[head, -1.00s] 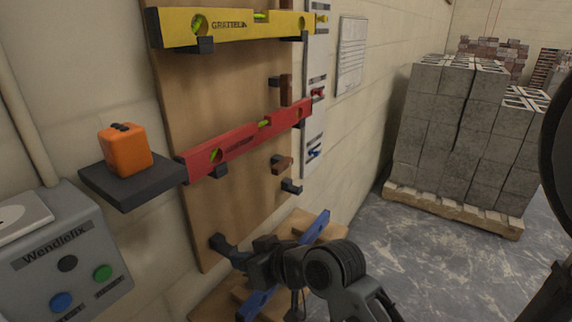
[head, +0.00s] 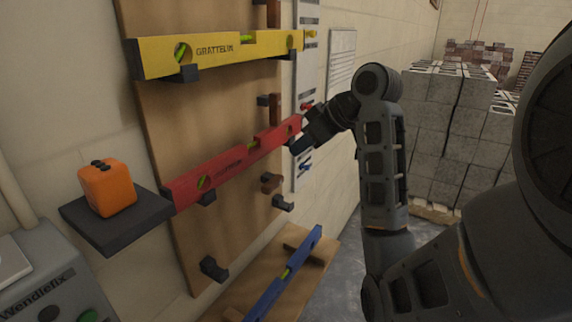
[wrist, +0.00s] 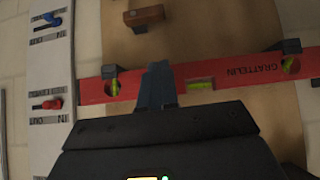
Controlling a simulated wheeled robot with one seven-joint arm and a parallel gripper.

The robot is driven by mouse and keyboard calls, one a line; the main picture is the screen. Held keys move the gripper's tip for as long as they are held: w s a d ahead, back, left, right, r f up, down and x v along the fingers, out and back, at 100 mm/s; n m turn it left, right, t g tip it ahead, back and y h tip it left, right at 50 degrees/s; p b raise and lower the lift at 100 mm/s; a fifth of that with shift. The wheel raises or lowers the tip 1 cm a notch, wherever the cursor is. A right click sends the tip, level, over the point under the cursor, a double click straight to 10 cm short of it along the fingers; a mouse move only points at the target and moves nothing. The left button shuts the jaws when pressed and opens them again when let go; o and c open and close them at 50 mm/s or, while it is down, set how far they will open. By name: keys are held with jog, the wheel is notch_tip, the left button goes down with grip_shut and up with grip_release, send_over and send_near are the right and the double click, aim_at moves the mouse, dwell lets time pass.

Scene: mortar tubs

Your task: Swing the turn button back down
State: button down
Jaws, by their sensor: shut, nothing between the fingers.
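In the head view, a brown wooden turn button (head: 271,184) lies sideways on the board below the right end of the red level (head: 235,162). The wrist view, upside down, shows it near the top edge (wrist: 144,17). Another turn button (head: 270,105) stands above the red level's right part and a third (head: 273,12) above the yellow level (head: 215,50); both look upright. My gripper (head: 296,147) is shut and empty, at the red level's right end. In the wrist view its fingertips (wrist: 158,72) overlap the level; contact cannot be told.
Black brackets (head: 283,203) stick out from the board. A white panel (head: 303,170) with coloured knobs is right of it. An orange box (head: 107,187) sits on a dark shelf at left. Block stacks (head: 440,130) stand behind my arm.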

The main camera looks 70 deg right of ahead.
send_over(267, 185)
jog(key=s, duration=0.3)
notch_tip(267, 185, down, 7)
jog(key=shift+a+f+b, duration=0.2)
jog(key=shift+f, duration=0.8)
jog(key=shift+a+f+b, duration=0.15)
jog(key=shift+a+f, duration=0.05)
jog(key=shift+f, duration=0.75)
